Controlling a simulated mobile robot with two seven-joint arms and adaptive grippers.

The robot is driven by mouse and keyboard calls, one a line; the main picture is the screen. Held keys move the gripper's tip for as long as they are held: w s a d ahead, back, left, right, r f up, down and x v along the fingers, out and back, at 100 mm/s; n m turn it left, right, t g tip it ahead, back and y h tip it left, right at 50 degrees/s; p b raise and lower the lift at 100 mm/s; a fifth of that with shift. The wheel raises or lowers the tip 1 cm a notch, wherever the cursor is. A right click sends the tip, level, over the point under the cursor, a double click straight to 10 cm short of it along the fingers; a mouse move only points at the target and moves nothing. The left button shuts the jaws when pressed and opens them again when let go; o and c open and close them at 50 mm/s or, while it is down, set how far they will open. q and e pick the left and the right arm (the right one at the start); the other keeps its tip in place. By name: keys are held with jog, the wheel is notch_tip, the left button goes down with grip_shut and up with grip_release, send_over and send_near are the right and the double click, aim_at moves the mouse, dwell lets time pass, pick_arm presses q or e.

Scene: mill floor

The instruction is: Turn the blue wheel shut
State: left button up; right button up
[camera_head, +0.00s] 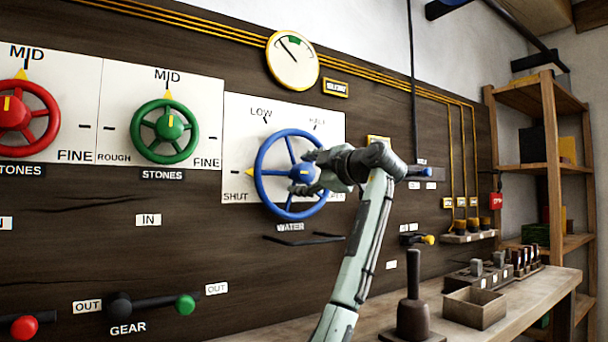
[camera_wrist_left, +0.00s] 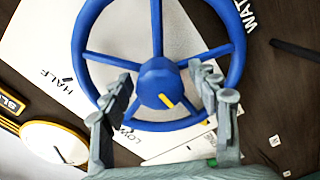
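The blue wheel (camera_head: 273,172), labelled WATER, is mounted upright on a white plate (camera_head: 236,125) marked SHUT, LOW and HALF. A yellow triangle (camera_head: 250,172) is on the plate beside SHUT. The wheel fills much of the left wrist view (camera_wrist_left: 158,72), and the yellow mark (camera_wrist_left: 166,101) on its hub points to the lower right there. My left gripper (camera_head: 310,173) is at the wheel's hub. Its fingers (camera_wrist_left: 163,84) are spread, one on each side of the hub, with gaps visible. I cannot tell whether they touch spokes. My right gripper is not in view.
A green wheel (camera_head: 169,127) and a red wheel (camera_head: 14,113) are to the left on the dark board. A round gauge (camera_head: 293,60) is above. Below are a gear lever (camera_head: 150,303) and a bench (camera_head: 530,292) with a box (camera_head: 474,308) and a dark upright handle (camera_head: 413,285).

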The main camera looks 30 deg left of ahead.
pick_arm(q)
jog(key=v, duration=1.2)
dwell(0.3)
